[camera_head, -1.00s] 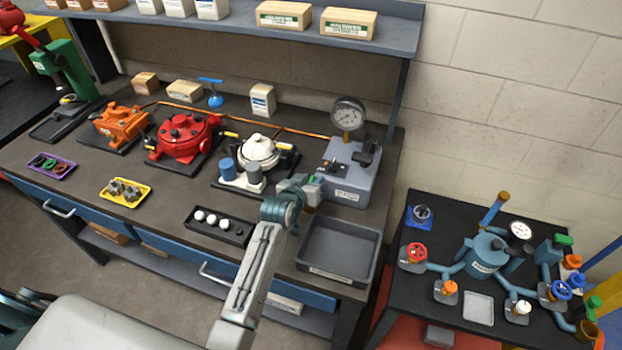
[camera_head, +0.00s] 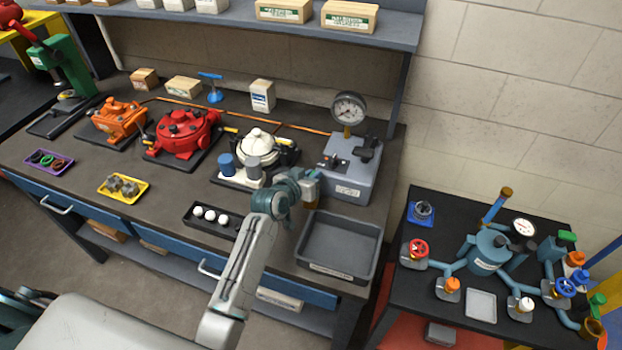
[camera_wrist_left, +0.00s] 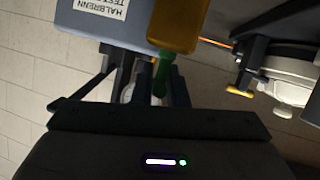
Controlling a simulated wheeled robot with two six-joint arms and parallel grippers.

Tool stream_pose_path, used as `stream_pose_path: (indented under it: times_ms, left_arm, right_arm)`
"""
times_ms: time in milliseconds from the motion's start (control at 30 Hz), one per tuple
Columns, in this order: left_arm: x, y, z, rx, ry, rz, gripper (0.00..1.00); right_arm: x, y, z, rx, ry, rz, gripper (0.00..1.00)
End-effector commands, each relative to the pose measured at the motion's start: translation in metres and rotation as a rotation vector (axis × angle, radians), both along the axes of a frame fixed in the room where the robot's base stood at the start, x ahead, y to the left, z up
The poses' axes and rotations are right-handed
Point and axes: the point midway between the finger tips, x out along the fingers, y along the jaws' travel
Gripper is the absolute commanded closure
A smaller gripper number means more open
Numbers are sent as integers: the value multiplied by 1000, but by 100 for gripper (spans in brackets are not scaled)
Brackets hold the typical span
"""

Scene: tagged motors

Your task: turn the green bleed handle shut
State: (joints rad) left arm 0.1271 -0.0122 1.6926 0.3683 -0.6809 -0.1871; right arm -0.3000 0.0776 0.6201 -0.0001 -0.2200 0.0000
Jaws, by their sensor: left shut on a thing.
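The grey test unit (camera_head: 350,170) with a round gauge (camera_head: 349,108) stands at the right end of the bench. My left gripper (camera_head: 312,186) is at the unit's left front side. In the left wrist view, the green bleed handle (camera_wrist_left: 161,77) shows as a narrow green piece below an amber block (camera_wrist_left: 175,25), beside the labelled box of the unit (camera_wrist_left: 115,22). The dark fingers of my left gripper (camera_wrist_left: 160,88) are shut on the green handle. In the head view the handle is hidden by the gripper. My right gripper is not in view.
A grey empty tray (camera_head: 340,245) lies just right of my left forearm. A black holder with white balls (camera_head: 212,216) is to its left. A white pump (camera_head: 257,147) with blue and grey cylinders stands close behind the wrist. A valve table (camera_head: 480,293) is at the right.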

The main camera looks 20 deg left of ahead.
Motion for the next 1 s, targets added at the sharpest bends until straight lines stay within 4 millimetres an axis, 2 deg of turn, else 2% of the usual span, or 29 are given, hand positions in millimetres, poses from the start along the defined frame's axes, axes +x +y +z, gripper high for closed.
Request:
stream_pose_path:
  times_ms: [33,133,700,1000]
  left_arm:
    - [1,1,-5,0,-2,-34,100]
    - [1,1,-7,2,-2,-119,100]
    - [0,-1,-9,4,-2,-661,100]
    - [-1,-3,-7,-1,-2,-924,100]
  right_arm:
    - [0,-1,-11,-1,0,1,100]
    - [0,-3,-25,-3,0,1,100]
    - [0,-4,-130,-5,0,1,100]
    - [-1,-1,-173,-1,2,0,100]
